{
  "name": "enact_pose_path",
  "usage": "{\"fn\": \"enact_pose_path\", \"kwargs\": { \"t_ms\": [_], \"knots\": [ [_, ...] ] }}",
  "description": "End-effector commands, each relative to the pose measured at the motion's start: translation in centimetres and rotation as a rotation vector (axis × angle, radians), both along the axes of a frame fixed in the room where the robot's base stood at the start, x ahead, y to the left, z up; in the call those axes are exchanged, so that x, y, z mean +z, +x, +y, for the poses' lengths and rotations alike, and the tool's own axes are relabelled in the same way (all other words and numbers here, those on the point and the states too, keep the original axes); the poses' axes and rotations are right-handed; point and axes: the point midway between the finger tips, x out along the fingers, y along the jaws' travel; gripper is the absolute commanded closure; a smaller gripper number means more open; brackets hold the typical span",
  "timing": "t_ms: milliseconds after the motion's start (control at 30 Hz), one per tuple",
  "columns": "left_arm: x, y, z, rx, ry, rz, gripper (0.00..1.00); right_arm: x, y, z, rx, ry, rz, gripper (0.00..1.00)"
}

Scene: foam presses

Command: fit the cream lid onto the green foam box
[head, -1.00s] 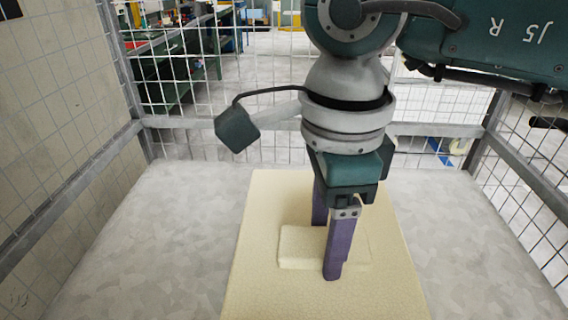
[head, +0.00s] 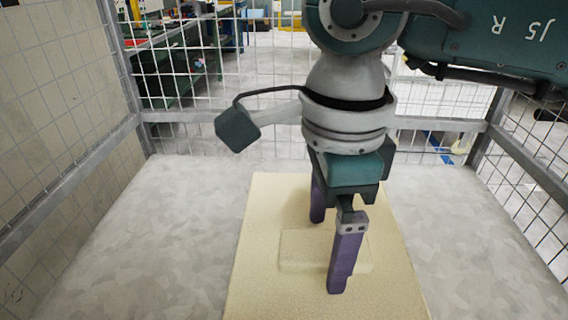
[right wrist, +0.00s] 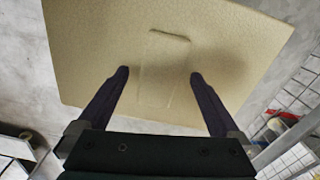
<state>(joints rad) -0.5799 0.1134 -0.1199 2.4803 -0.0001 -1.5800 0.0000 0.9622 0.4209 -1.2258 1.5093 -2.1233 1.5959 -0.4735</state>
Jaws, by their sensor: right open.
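The cream lid (head: 265,222) is a broad, pale slab with a low raised block (head: 302,252) at its middle. It also shows in the right wrist view (right wrist: 92,48). The green foam box is not visible; the lid may cover it, but I cannot tell how the two sit together. My right gripper (head: 331,238) points down over the lid, with its purple fingers apart on opposite sides of the block. In the right wrist view, gaps show between the block and both fingers (right wrist: 158,75). My left gripper is not in view.
The lid lies over a grey mottled surface (head: 165,235), clear on both sides. Wire mesh fencing with metal rails (head: 85,180) encloses it at the left, back and right. Green workbenches (head: 180,75) stand beyond the mesh.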

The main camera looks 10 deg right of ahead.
Motion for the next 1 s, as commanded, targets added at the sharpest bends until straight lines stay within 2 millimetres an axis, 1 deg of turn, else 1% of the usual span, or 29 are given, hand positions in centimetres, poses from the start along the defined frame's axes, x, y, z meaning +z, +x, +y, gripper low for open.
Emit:
{"fn": "enact_pose_path", "kwargs": {
  "t_ms": [167,267,600,700,833,1000],
  "knots": [
    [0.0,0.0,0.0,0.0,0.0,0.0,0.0,0.2,0.0,0.0,0.0,0.0,0.0,0.0],
    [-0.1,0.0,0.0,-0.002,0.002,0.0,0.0,1.1,0.1,0.0,0.001,0.001,-0.004,0.0],
    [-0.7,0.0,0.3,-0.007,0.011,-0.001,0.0,7.6,0.1,0.0,0.002,0.0,-0.005,0.0],
    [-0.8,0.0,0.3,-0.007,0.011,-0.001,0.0,9.0,0.1,0.0,0.0,0.001,-0.003,0.0],
    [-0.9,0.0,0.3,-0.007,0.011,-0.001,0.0,9.8,0.0,0.0,0.0,0.0,0.0,0.0],
    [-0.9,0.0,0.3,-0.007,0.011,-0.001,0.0,10.0,0.0,0.0,0.0,0.0,0.0,0.0]
  ]
}}
